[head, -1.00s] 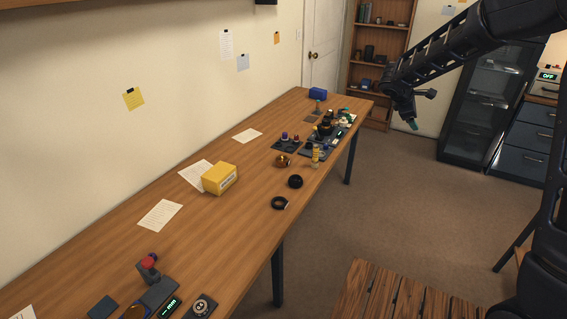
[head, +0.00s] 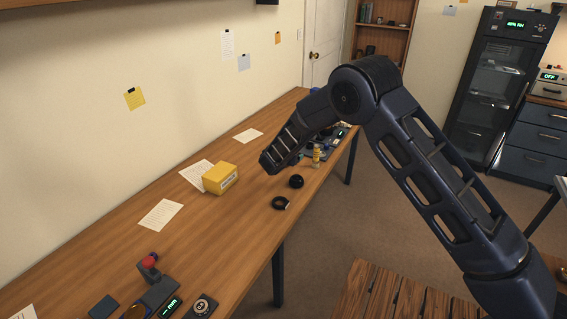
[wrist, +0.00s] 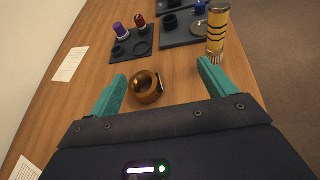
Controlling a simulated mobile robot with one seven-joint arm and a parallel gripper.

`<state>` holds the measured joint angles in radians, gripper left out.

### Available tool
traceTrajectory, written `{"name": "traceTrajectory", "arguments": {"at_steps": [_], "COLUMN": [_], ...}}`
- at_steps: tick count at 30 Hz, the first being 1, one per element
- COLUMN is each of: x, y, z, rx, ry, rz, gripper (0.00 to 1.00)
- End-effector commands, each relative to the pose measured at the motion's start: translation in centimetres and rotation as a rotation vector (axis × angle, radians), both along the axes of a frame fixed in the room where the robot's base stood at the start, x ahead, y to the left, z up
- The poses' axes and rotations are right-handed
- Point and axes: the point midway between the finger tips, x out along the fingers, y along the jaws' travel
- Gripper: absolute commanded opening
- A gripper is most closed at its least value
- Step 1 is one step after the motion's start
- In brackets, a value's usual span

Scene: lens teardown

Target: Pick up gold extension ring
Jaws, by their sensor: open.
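The gold extension ring (wrist: 158,84) sits on the wooden table in the wrist view, its shiny round opening showing. My gripper (wrist: 162,78) is open, with its two teal fingers spread wide. The ring appears between the fingers in that view, closer to the left one, and nothing is held. I cannot tell the exact height of the fingers above the table. In the head view my arm hides the ring and the fingertips.
A yellow-and-black striped cylinder (wrist: 218,35) stands just beyond the right finger. Dark trays (wrist: 133,45) with small parts lie beyond the ring. In the head view, a yellow box (head: 220,178), a round black part (head: 296,181) and a black ring (head: 281,203) lie on the table (head: 215,235).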

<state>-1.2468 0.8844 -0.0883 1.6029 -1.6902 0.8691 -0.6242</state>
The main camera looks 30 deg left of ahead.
Motion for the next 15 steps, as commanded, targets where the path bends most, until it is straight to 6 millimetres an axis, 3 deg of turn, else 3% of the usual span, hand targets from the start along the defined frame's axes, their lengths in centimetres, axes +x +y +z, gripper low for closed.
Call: {"name": "traceTrajectory", "arguments": {"at_steps": [3,7,15], "x": [-2.3,-3.4,-1.4], "y": [2.6,3.9,4.4], "z": [-2.4,-3.6,-4.8], "rx": [-0.047,-0.070,-0.074], "ry": [-0.023,-0.036,-0.038], "rz": [0.079,0.118,0.122], "gripper": [0.83,0.83,0.83]}}
